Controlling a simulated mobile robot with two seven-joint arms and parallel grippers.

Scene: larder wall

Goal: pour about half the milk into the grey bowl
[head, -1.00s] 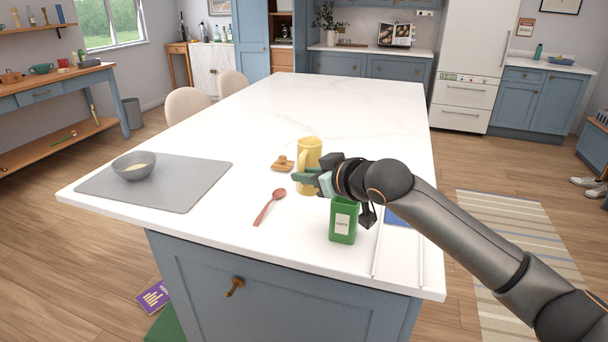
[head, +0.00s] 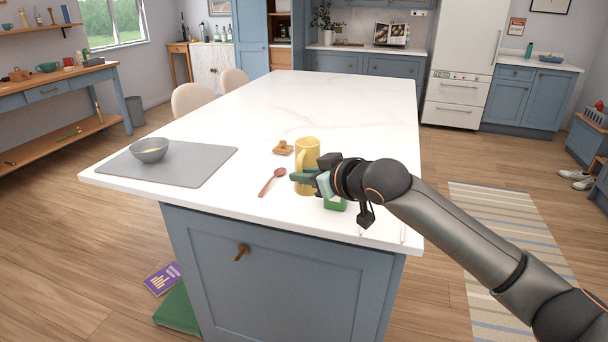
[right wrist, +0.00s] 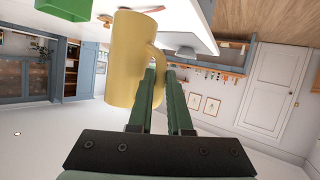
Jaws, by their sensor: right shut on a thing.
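The yellow jug (head: 307,148) is upright in my right gripper (head: 298,177), over the near part of the white island. In the right wrist view the gripper (right wrist: 162,72) is shut on the handle of the jug (right wrist: 128,60). The inside of the jug is hidden, so I cannot see the milk. The grey bowl (head: 150,152) stands on a grey mat (head: 205,161) at the island's left end, well left of the jug. Something pale shows inside the bowl. My left gripper is not in view.
A red spoon (head: 268,184) and a small brown item (head: 283,148) lie near the jug. A green container (head: 335,204) is partly hidden behind my right arm. A purple book (head: 162,278) lies on the floor at left. The island's far part is clear.

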